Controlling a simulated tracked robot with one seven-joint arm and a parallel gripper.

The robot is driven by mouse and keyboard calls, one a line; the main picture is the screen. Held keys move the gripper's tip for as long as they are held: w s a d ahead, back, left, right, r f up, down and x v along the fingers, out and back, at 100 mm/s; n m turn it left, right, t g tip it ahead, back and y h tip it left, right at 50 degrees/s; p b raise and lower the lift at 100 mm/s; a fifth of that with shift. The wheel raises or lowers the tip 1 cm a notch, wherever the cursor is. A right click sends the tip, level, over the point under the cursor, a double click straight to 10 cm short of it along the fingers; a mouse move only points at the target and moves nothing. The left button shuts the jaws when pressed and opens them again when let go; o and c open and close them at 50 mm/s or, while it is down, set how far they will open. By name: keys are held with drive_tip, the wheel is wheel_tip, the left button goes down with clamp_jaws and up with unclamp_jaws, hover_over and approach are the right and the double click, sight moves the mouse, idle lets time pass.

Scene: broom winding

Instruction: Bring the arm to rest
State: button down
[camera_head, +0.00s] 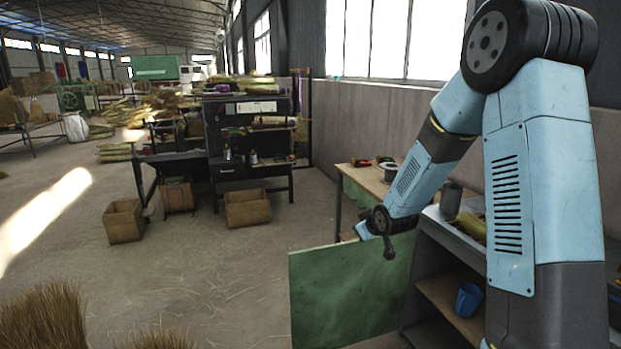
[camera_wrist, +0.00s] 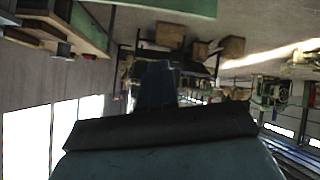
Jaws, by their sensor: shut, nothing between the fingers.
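My arm (camera_head: 420,165) comes down from the upper right in the head view, bent at a dark joint. Its lower end, with a dark joint (camera_head: 380,220), hangs just above and in front of a green panel (camera_head: 345,290). My gripper (camera_wrist: 156,72) shows in the wrist view as a dark, narrow shape beyond a dark bar. It is shut and holds nothing. In the head view its fingers are hard to make out. The wrist view looks upside down across the workshop.
A wooden-topped bench (camera_head: 362,177) with a wire spool (camera_head: 391,172) stands behind the arm. A grey shelf unit with a blue cup (camera_head: 469,299) is at lower right. A dark workbench (camera_head: 250,170) and wooden crates (camera_head: 247,208) stand farther back. Open floor lies left.

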drive_tip(key=s+d+r+m+g+h, duration=0.1)
drive_tip(key=s+d+r+m+h, duration=0.15)
drive_tip(key=s+r, duration=0.65)
drive_tip(key=s+d+r+m+g+h, duration=0.15)
drive_tip(key=s+d+r, duration=0.25)
drive_tip(key=s+r, duration=0.45)
drive_tip(key=s+r+m+g, duration=0.1)
drive_tip(key=s+r, duration=0.1)
drive_tip(key=s, duration=0.9)
drive_tip(key=s+d+r+m+g+y, duration=0.1)
drive_tip(key=s+r+m, duration=0.1)
drive_tip(key=s, duration=0.9)
drive_tip(key=shift+s+d+r, duration=0.2)
drive_tip(key=shift+d+r, duration=0.05)
